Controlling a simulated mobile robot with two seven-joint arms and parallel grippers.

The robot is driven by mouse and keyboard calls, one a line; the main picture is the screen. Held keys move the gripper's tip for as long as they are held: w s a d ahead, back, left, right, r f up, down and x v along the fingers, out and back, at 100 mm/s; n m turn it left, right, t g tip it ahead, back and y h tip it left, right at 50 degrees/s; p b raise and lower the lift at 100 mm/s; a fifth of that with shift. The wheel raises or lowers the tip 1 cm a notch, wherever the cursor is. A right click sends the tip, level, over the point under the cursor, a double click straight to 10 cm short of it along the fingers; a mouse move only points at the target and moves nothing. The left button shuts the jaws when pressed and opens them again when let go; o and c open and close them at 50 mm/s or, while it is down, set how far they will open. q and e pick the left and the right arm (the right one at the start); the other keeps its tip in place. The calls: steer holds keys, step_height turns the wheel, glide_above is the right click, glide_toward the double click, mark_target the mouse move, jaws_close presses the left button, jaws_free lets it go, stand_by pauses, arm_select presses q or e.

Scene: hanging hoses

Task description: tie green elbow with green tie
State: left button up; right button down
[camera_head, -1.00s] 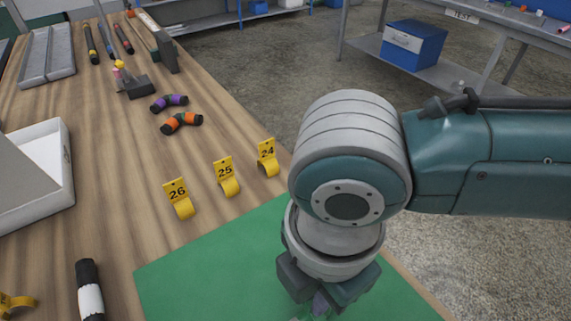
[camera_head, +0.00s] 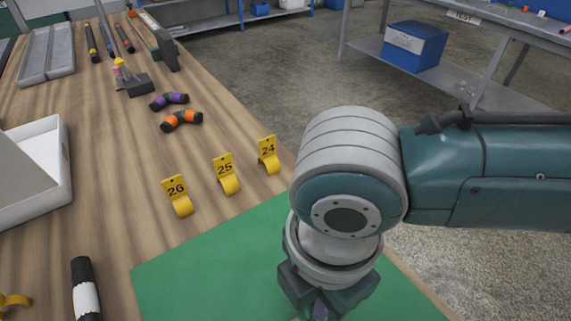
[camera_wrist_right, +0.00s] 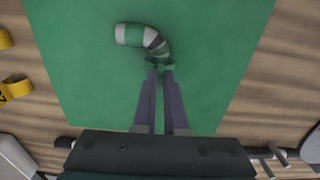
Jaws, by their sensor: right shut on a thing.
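The green elbow (camera_wrist_right: 144,38) lies on the green mat (camera_wrist_right: 85,70) in the right wrist view, a bent tube with white, grey and green bands. My right gripper (camera_wrist_right: 161,70) reaches its lower end with both fingertips. A small piece of green, the green tie (camera_wrist_right: 168,65), shows at the tips, and the gripper is shut on it. Whether the tie goes around the elbow I cannot tell. In the head view my right gripper (camera_head: 322,304) points down over the mat, and its wrist hides the elbow. My left gripper is not in view.
Yellow tags 26 (camera_head: 177,195), 25 (camera_head: 226,174) and 24 (camera_head: 268,155) stand along the mat's far edge. Orange (camera_head: 182,121) and purple (camera_head: 169,101) elbows lie farther back. A black-and-white tube (camera_head: 85,290) and a white tray (camera_head: 60,170) are at left.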

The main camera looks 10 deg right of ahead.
steer(key=shift+f+b, duration=0.6)
steer(key=shift+f, duration=0.2)
stand_by(0.7)
steer(key=c, duration=0.9)
jaws_free()
steer(key=shift+r, duration=0.1)
